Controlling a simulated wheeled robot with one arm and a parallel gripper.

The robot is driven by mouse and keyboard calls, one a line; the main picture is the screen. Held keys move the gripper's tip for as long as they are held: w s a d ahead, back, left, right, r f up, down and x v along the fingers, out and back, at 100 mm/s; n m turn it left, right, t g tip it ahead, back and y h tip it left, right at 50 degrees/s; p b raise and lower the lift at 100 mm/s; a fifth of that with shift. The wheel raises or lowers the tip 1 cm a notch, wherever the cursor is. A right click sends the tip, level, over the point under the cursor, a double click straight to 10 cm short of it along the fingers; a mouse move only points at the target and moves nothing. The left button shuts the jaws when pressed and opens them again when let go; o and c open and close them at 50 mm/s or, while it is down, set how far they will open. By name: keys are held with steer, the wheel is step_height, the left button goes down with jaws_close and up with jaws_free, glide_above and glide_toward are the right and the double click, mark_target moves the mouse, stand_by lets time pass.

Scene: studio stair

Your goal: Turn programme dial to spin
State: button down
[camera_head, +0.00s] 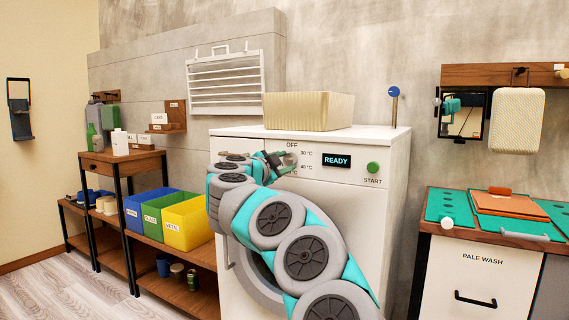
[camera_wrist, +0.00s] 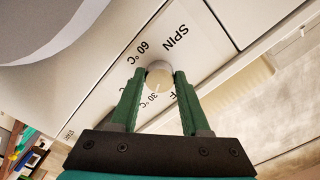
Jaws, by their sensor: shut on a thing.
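The white washing machine (camera_head: 340,215) has a control panel with the words OFF, 30 °C and 40 °C, a READY display (camera_head: 336,160) and a green START button (camera_head: 373,167). In the wrist view, the pale round programme dial (camera_wrist: 159,72) sits among the labels SPIN (camera_wrist: 176,37), 60 °C, 30 °C and part of OFF. My gripper (camera_wrist: 159,82) has its two green fingers on either side of the dial, shut on it. In the head view, my gripper (camera_head: 277,160) is at the panel below OFF and mostly hides the dial. I cannot tell where the dial points.
A cream basket (camera_head: 308,111) stands on top of the machine. Blue, green and yellow bins (camera_head: 185,217) stand on a shelf to the left. A cabinet marked PALE WASH (camera_head: 480,275) is to the right. My arm crosses in front of the machine's door.

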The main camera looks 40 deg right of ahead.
steer(key=m+b, duration=0.1)
steer(key=m, duration=0.3)
steer(key=shift+m, duration=0.3)
steer(key=m+b, duration=0.2)
steer(key=m, duration=0.2)
steer(key=shift+m, duration=0.3)
steer(key=m+b, duration=0.2)
steer(key=m, duration=0.2)
steer(key=shift+m+b, duration=0.3)
steer(key=shift+b, duration=0.1)
steer(key=m+b, duration=0.2)
steer(key=m, duration=0.2)
steer(key=shift+r, duration=0.1)
steer(key=m+b, duration=0.1)
steer(key=m, duration=0.5)
steer(key=m+b, duration=0.1)
steer(key=m, duration=0.1)
steer(key=shift+s+d+r+m, duration=0.1)
steer(key=shift+s+r+m, duration=0.05)
steer(key=shift+m, duration=0.15)
steer(key=m, duration=0.4)
steer(key=shift+m, duration=0.3)
steer(key=m, duration=0.4)
steer(key=shift+s, duration=0.1)
steer(key=shift+m, duration=0.3)
